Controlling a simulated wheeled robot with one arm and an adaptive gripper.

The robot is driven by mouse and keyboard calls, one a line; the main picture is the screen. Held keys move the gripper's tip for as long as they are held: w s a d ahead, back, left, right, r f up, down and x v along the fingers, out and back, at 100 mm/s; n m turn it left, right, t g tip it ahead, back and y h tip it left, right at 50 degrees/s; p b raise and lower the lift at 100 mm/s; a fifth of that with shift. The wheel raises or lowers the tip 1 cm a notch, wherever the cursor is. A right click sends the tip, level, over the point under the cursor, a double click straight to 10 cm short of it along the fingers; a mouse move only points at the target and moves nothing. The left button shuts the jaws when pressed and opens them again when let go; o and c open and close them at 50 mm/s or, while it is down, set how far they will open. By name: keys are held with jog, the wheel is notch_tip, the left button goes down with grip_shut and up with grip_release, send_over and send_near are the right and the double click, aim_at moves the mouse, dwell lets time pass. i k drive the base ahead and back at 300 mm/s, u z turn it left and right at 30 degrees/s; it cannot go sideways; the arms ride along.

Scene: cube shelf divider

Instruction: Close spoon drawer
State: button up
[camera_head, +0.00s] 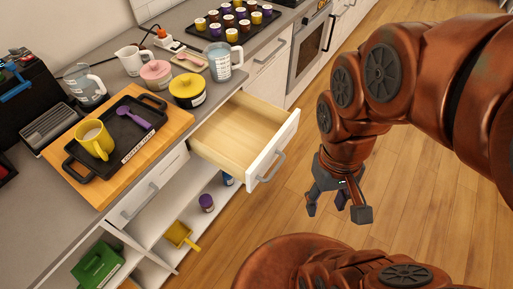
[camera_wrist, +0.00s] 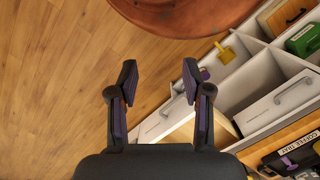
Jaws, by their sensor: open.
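The drawer (camera_head: 238,133) is pulled out from the white counter unit in the head view. Its wooden inside looks empty, and its white front (camera_head: 274,151) carries a grey bar handle (camera_head: 270,167). My gripper (camera_head: 338,211) hangs to the right of the drawer front, over the wooden floor, apart from the handle. Its fingers are spread with nothing between them. In the wrist view my gripper (camera_wrist: 156,86) is open, and part of the drawer (camera_wrist: 183,132) shows behind the right finger. A purple spoon (camera_head: 136,117) lies on the black tray on the counter.
A wooden board (camera_head: 176,125) with a black tray (camera_head: 104,163) and a yellow mug (camera_head: 95,140) is on the counter. Jars and a glass mug (camera_head: 219,62) stand behind the drawer. Open shelves below hold a yellow scoop (camera_head: 179,234) and a green box (camera_head: 97,263).

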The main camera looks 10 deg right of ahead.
aim_at(245, 136)
jog(key=z, duration=2.35)
jog(key=k, duration=0.95)
jog(key=u, duration=2.7)
